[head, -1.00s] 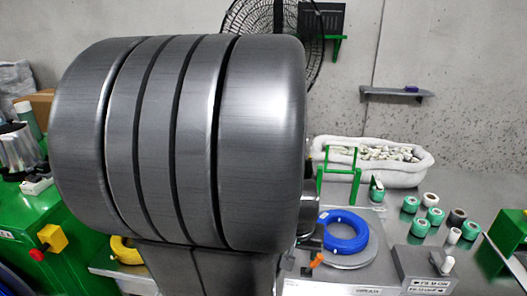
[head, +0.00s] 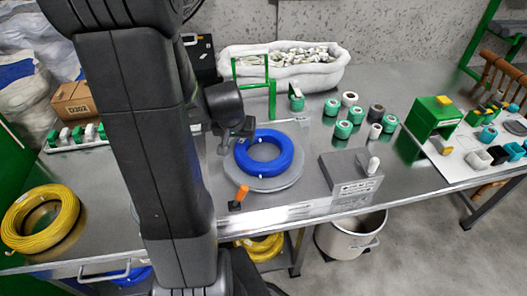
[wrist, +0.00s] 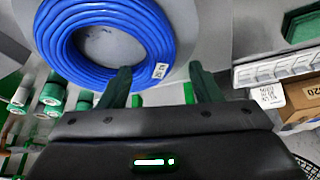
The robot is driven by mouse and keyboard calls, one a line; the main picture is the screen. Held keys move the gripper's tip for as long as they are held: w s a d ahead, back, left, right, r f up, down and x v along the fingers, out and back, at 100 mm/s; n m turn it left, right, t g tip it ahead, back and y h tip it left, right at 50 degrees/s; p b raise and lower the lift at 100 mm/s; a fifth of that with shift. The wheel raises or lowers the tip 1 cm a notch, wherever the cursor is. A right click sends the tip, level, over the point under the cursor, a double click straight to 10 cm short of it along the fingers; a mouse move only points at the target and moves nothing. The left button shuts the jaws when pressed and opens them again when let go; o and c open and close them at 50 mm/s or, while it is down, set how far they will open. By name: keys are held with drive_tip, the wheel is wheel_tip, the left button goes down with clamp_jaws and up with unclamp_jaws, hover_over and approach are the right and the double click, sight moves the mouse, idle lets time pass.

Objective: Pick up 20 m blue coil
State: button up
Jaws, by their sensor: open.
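The blue coil (head: 285,153) lies flat on a round grey turntable plate (head: 296,176) on the metal bench, in the middle of the head view. It carries small white ties. In the wrist view the blue coil (wrist: 160,40) fills the upper left, with a white label on its lower right edge. My gripper (wrist: 162,76) is open and empty there, its two dark fingers apart below and to the right of the coil. In the head view my gripper (head: 236,138) is at the coil's left edge, partly hidden by its own wrist. I cannot tell whether it touches the coil.
Tape rolls (head: 343,130) stand right. A yellow coil (head: 40,220) lies far left.

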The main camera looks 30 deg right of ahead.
sight(241, 146)
drive_tip(key=shift+b+x, duration=0.35)
drive_tip(key=shift+x, duration=3.25)
drive_tip(key=shift+d+r, duration=0.1)
clamp_jaws()
